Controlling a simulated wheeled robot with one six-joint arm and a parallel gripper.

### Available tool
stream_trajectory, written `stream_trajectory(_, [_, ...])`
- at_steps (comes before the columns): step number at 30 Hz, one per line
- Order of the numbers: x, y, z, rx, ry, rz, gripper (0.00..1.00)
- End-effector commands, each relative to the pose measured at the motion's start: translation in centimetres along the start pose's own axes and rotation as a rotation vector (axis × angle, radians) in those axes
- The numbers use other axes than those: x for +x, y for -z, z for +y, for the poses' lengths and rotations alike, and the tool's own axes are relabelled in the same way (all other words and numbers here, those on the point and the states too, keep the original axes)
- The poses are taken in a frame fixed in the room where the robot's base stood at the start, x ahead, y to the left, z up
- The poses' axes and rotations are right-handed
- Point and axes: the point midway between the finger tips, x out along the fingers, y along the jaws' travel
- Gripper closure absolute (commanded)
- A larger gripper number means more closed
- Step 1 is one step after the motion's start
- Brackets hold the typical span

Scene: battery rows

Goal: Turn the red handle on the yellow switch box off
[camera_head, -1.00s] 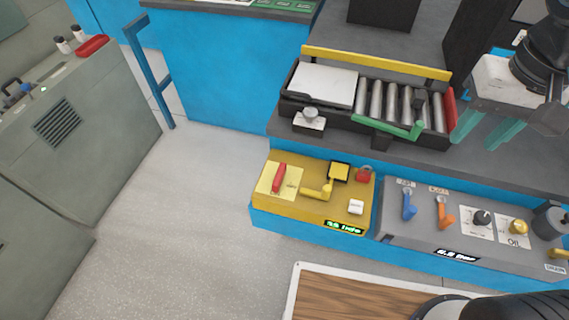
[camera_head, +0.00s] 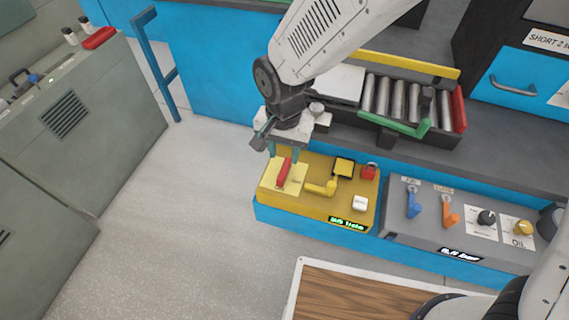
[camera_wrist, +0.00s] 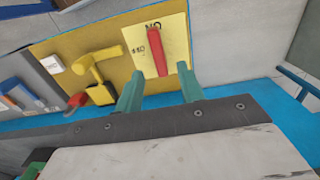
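The yellow switch box (camera_head: 300,206) stands at the middle of the head view, on a blue base. Its red handle (camera_head: 284,172) lies on a pale yellow plate; in the wrist view the handle (camera_wrist: 157,53) points along the plate toward the "ON" marking. My gripper (camera_head: 287,154) is over the back edge of the plate. In the wrist view its two green fingers (camera_wrist: 160,80) are apart, open and empty, with the near end of the handle roughly between them. I cannot tell whether a finger touches the handle.
The box also carries a yellow lever (camera_head: 322,188), a red padlock (camera_head: 369,171) and a white button (camera_head: 360,203). A grey panel (camera_head: 440,234) with blue and orange levers stands to the right. A roller conveyor (camera_head: 400,100) is behind. Floor at left is clear.

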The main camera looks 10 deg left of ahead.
Motion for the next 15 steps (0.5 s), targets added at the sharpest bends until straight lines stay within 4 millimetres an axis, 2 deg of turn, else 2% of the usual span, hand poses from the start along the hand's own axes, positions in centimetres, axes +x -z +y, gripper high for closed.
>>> stream_trajectory(3, [2.2, 0.0, 0.1, 0.000, -0.004, -0.003, 0.62])
stream_trajectory(7, [4.1, 0.0, 0.1, 0.000, -0.003, -0.003, 0.62])
stream_trajectory(15, [5.7, 0.0, 0.1, -0.001, -0.001, -0.001, 0.62])
